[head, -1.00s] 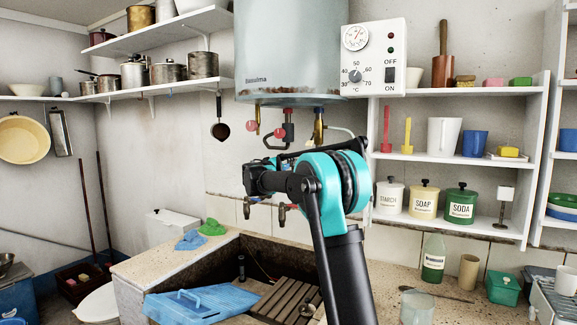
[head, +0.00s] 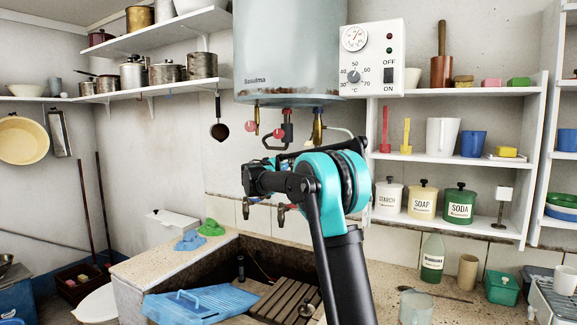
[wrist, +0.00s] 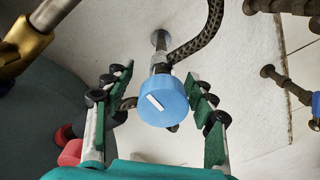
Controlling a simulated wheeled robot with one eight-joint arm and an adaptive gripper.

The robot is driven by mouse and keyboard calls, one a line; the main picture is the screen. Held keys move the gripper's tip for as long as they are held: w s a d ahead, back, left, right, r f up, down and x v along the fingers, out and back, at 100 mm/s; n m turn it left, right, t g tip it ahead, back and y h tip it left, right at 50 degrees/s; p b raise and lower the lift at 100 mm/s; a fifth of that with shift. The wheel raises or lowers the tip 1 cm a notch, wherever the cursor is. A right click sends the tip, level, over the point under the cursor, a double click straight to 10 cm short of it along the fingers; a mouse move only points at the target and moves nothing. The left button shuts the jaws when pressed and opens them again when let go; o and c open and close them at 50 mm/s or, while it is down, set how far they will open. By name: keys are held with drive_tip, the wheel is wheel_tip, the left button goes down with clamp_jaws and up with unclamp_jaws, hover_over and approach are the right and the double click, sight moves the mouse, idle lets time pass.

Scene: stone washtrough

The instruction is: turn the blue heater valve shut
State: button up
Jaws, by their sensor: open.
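The blue heater valve (wrist: 172,98) is a round blue knob with a short white mark, on a metal stem near the middle of the wrist view. My gripper (wrist: 160,76) is open, with one green-padded finger on each side of the knob. Clear gaps show between the fingers and the knob, and I see no contact. In the head view, my arm hides the blue valve and my fingers. The grey heater tank (head: 290,50) hangs above my arm, with pipes and red-handled fittings under it.
A braided hose (wrist: 197,38) curves close behind the knob. A brass fitting (wrist: 22,45) and a red knob (wrist: 70,152) lie to the left. The stone trough (head: 175,251) is below my arm, and shelves (head: 455,92) stand at the right.

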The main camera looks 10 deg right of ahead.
drive_tip(key=v, duration=1.1)
drive_tip(key=shift+s, duration=0.4)
drive_tip(key=shift+a, duration=0.15)
drive_tip(key=w+d+n, duration=0.2)
drive_tip(key=w+n, duration=0.1)
drive_tip(key=n, duration=0.3)
drive_tip(key=w+d+n, duration=0.2)
drive_tip(key=w+n, duration=0.2)
drive_tip(key=n, duration=0.2)
drive_tip(key=w+d+n, duration=0.3)
drive_tip(key=n, duration=0.3)
drive_tip(key=shift+w+d+f+n, duration=0.1)
drive_tip(key=shift+w+n, duration=0.1)
drive_tip(key=shift+n, duration=0.2)
drive_tip(key=c, duration=1.2)
